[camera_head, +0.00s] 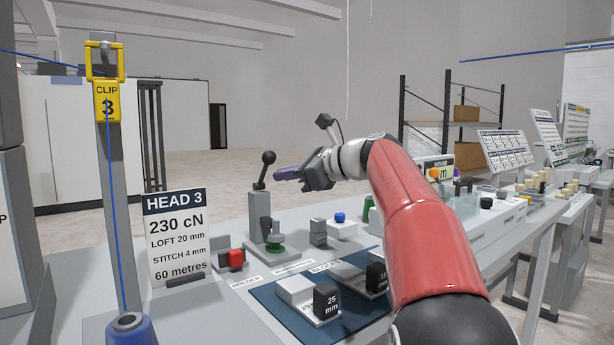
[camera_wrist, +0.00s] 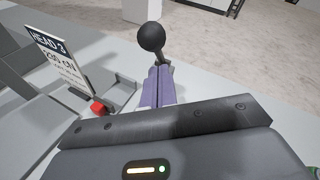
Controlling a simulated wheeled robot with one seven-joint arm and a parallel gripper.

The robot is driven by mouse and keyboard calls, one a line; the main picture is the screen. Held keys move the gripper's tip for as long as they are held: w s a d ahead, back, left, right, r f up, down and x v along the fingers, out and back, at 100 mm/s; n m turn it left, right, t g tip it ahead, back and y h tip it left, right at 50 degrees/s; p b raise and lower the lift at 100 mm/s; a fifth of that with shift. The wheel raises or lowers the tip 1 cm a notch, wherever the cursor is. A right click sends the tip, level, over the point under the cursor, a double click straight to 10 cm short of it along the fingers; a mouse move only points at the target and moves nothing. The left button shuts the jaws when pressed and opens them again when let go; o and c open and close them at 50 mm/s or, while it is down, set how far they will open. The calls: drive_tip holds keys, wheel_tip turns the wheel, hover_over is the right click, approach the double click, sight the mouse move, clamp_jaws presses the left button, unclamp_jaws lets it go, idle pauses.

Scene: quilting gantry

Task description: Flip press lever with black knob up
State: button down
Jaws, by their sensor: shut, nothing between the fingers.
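The press lever ends in a round black knob (camera_head: 268,157) and tilts up from the top of a grey press (camera_head: 260,207) on the table. My gripper (camera_head: 276,174) is shut and empty, its purple fingers pointing left just right of the lever, near the knob. In the wrist view the black knob (camera_wrist: 151,36) stands just beyond the fingertips (camera_wrist: 158,72). The lever's lower part is hidden behind the fingers there. I cannot tell whether the fingers touch the lever.
A HEAD 3 sign (camera_head: 176,236) stands left of the press, with a red block (camera_head: 236,259) beside it. A blue mat (camera_head: 300,318) with blocks lies in front. A yellow clip post (camera_head: 107,100) rises at left. My arm spans the table's right side.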

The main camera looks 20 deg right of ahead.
drive_tip(key=shift+w+a+r, duration=0.3)
drive_tip(key=shift+w+a, duration=0.05)
drive_tip(key=shift+a, duration=0.15)
